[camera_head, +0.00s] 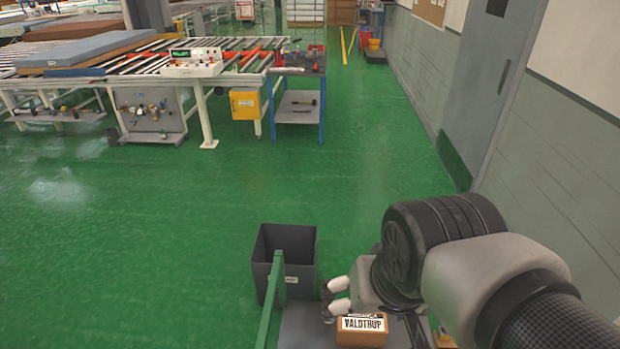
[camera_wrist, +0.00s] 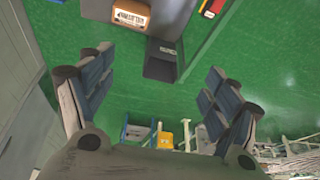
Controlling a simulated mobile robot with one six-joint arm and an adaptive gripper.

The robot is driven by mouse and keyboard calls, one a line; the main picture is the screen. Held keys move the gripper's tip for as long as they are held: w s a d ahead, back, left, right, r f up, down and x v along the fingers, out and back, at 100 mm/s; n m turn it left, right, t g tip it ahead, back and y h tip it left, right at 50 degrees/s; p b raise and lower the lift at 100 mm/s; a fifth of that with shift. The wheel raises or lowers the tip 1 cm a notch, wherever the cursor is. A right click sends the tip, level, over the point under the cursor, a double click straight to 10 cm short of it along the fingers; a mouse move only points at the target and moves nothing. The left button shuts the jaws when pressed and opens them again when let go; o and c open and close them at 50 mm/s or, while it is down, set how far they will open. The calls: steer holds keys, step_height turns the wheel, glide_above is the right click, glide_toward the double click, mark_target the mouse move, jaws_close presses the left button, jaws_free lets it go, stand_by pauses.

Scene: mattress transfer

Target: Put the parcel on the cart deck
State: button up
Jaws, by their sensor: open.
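The parcel (camera_head: 361,338) is a small brown box with a white label reading VALDTRUP. It appears to rest on the grey cart deck (camera_head: 298,328) at the bottom edge of the head view. The parcel also shows at the top of the wrist view (camera_wrist: 131,18), on the grey deck (camera_wrist: 168,14). My gripper (camera_head: 333,297) is open, its pale fingertips just left of and above the parcel in the head view. In the wrist view the two fingers (camera_wrist: 158,65) are wide apart with nothing between them, and the parcel lies apart from them. My arm hides part of the deck's right side.
A dark open bin (camera_head: 285,250) stands beyond the deck, and a green rail (camera_head: 276,295) runs along the left. A wall with a grey door (camera_head: 488,85) is at right. A roller conveyor (camera_head: 200,60) stands at far left. Green floor between is clear.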

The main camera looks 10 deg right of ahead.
steer(key=s, duration=0.1)
steer(key=s+n, duration=0.2)
steer(key=shift+s+a, duration=0.3)
steer(key=shift+s, duration=0.1)
step_height(320, 180, down, 3)
steer(key=b, duration=0.3)
